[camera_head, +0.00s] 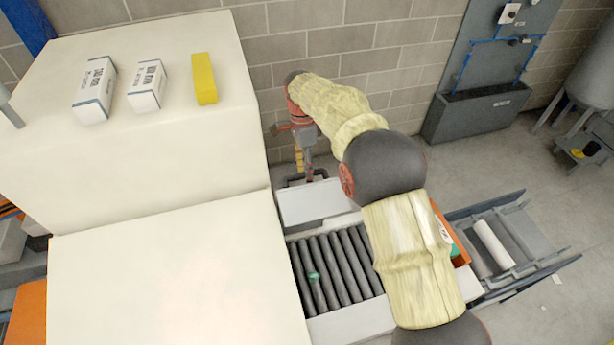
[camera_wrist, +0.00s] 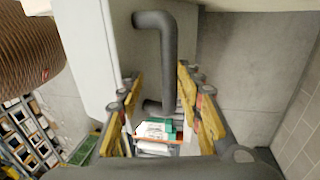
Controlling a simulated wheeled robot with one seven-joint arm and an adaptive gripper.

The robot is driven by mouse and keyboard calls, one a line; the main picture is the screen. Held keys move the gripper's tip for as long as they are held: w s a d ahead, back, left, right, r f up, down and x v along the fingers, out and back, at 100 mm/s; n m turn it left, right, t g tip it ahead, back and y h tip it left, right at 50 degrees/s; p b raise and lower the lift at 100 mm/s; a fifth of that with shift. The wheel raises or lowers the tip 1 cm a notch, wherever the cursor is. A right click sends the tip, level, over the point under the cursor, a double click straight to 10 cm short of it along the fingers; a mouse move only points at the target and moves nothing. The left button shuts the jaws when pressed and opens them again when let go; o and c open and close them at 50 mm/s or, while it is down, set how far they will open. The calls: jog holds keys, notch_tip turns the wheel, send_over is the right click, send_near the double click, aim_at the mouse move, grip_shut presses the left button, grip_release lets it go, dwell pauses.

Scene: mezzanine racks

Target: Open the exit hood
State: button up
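The exit hood appears to be the white panel (camera_head: 312,203) at the far end of the roller bed, against the side of the big white housing. A dark grey bar handle (camera_head: 292,181) stands at its far edge. In the wrist view the bent handle (camera_wrist: 168,50) runs between my fingers, beside a pale panel (camera_wrist: 88,55). My gripper (camera_head: 307,168) points down at the handle. In the wrist view the fingers (camera_wrist: 160,82) are spread on both sides of the handle, with gaps visible. How far the hood is raised is not clear.
Dark rollers (camera_head: 335,265) lie below the panel, with a small green item (camera_head: 314,276) on them. The white housing (camera_head: 150,150) fills the left and carries two white boxes and a yellow block (camera_head: 204,78). A block wall (camera_head: 300,40) stands behind my gripper.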

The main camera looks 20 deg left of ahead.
jog(key=v, duration=0.9)
jog(key=shift+r, duration=0.25)
jog(key=shift+c, duration=0.4)
